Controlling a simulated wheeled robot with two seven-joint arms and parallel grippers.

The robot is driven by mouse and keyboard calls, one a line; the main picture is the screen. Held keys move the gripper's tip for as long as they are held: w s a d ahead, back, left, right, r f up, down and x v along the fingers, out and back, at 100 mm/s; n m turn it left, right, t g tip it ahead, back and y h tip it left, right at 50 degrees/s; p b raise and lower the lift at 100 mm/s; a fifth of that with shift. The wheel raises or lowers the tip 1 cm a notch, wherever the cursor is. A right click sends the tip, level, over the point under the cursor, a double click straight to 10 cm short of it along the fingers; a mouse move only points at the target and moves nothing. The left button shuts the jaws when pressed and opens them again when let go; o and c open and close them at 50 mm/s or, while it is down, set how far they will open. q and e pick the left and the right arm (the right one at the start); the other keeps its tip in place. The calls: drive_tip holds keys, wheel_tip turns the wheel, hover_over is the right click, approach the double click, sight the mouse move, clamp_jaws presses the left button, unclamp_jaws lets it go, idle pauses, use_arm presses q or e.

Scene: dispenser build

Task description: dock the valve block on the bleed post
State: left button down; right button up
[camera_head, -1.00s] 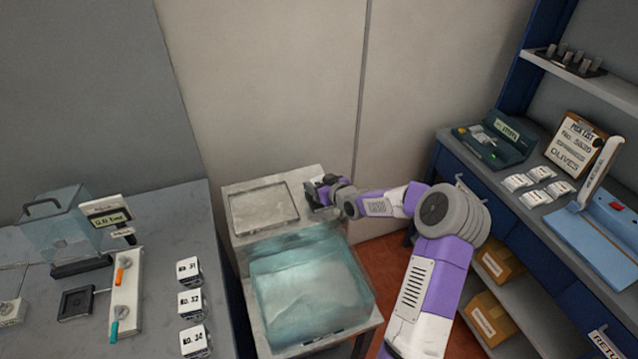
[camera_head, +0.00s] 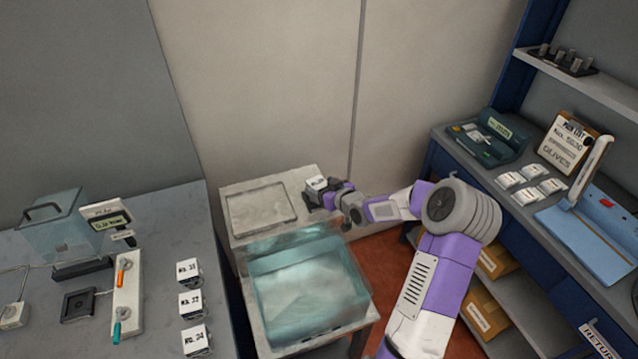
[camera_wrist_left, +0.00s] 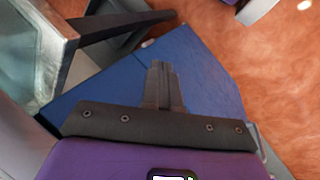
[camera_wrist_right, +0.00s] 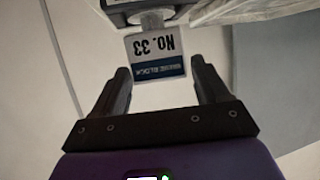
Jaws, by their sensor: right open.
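The valve block (camera_head: 316,184) is a small white block at the back right corner of the pale stand (camera_head: 237,233). In the right wrist view the block (camera_wrist_right: 156,54) shows a "NO. 33" label with a blue stripe, upside down. My right gripper (camera_head: 333,195) is open just right of the block. In the right wrist view its fingers (camera_wrist_right: 160,85) stand apart with the block beyond and between their tips. A grey round post-like part (camera_wrist_right: 152,18) touches the block's far side; I cannot tell whether it is the bleed post. My left gripper (camera_wrist_left: 163,85) is shut and empty.
A glassy tank (camera_head: 305,285) of pale liquid stands in front of the block. White blocks (camera_head: 190,304) numbered 31, 32 and 34 sit on the left table (camera_head: 165,230). A blue shelf unit with a clipboard (camera_head: 568,142) is at right.

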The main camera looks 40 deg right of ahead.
drive_tip(key=p+v, duration=0.3)
drive_tip(key=v, duration=0.3)
drive_tip(key=shift+s+p, duration=0.3)
